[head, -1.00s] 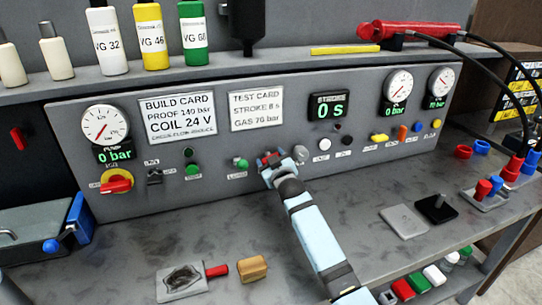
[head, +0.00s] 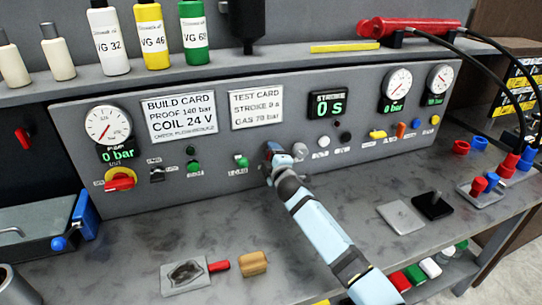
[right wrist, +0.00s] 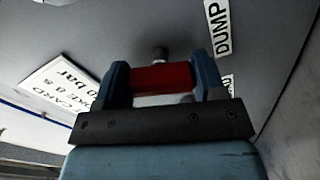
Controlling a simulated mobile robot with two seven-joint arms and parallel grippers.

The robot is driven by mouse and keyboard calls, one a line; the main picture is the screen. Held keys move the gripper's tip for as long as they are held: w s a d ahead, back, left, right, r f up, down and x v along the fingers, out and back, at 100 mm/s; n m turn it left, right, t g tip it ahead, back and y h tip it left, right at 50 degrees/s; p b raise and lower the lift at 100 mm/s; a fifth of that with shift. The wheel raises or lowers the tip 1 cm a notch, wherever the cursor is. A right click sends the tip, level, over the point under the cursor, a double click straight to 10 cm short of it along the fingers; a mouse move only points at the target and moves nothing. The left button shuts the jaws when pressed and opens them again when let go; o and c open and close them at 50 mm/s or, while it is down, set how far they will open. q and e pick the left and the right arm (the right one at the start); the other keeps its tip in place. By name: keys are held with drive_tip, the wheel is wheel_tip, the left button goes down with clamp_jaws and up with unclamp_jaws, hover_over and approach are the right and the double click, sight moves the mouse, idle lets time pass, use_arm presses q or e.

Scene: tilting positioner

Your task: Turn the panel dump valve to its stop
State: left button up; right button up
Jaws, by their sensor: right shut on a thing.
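The panel dump valve's red handle (right wrist: 160,78) shows in the right wrist view between the two blue fingers of my right gripper (right wrist: 162,82). The gripper is shut on it. A short grey stem stands behind the handle, beside a white label (right wrist: 219,28) reading DUMP. In the head view my right gripper (head: 271,152) is against the lower middle of the grey panel (head: 290,105) and hides most of the handle. The handle's exact angle and its stop cannot be made out. My left gripper is not in view.
A grey round knob (head: 300,151) sits close right of my gripper. A green-capped control (head: 242,161) is to its left. A red rotary switch (head: 120,180) is at the panel's far left. A wood block (head: 253,263) and a grey plate (head: 401,216) lie on the bench.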

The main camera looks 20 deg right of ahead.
drive_tip(key=shift+n, duration=1.6)
drive_tip(key=o, duration=0.9)
drive_tip(key=s, duration=1.4)
drive_tip(key=shift+d, duration=0.25)
drive_tip(key=shift+w, duration=0.1)
